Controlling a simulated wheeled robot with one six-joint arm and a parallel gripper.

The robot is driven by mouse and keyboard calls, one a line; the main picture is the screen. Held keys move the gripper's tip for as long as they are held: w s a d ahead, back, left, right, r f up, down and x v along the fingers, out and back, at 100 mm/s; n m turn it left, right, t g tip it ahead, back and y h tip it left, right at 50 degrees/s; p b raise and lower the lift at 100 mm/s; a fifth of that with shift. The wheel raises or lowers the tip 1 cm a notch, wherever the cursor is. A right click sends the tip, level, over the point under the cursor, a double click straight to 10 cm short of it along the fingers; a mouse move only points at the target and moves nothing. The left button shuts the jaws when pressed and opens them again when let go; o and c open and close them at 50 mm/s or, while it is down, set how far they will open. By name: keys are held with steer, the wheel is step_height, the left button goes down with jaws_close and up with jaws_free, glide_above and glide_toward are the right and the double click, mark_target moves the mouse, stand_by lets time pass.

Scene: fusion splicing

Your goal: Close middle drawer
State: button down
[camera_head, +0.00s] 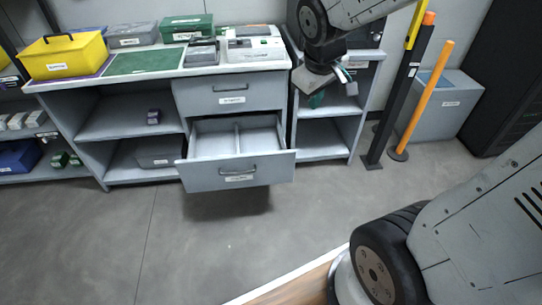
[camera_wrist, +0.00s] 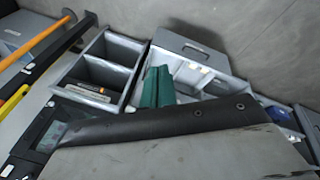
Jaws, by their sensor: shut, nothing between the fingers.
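The open drawer (camera_head: 235,177) sits under a shut upper drawer in the grey workbench. It is pulled well out, and its inside, split by a divider, looks empty. Its front has a dark handle (camera_head: 240,170) and a label. The drawer front also shows in the wrist view (camera_wrist: 190,50), beyond my fingers. My gripper (camera_head: 317,100) is up and to the right of the drawer, in front of the right-hand shelf unit, apart from the drawer. Its green fingers (camera_wrist: 157,87) are together and empty. A lower drawer, if any, is hidden behind the open one.
The shut upper drawer (camera_head: 231,93) is above. The worktop carries a yellow toolbox (camera_head: 65,57), a green case (camera_head: 187,27) and a splicing device (camera_head: 255,47). Orange and black posts (camera_head: 421,100) and a grey bin (camera_head: 445,105) stand right. Floor before the drawer is clear.

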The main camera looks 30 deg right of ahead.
steer(key=w+d+f+n+t, duration=0.1)
steer(key=w+d+f+n, duration=0.2)
steer(key=w+f, duration=0.5)
steer(key=w+d+f+n+t, duration=0.1)
steer(key=w+d+f+n, duration=0.15)
steer(key=w+f, duration=0.5)
steer(key=n+t+y, duration=0.2)
steer(key=n+y, duration=0.3)
glide_toward(267, 159)
steer(key=s+r, duration=0.5)
steer(key=s, duration=0.2)
steer(key=x, duration=0.4)
steer(key=w+d+x, duration=0.1)
steer(key=x, duration=0.6)
steer(key=shift+w+d+r, duration=0.1)
steer(key=shift+w+r, duration=0.05)
steer(key=shift+w, duration=0.35)
steer(key=shift+w+d, duration=0.2)
steer(key=shift+w, duration=0.45)
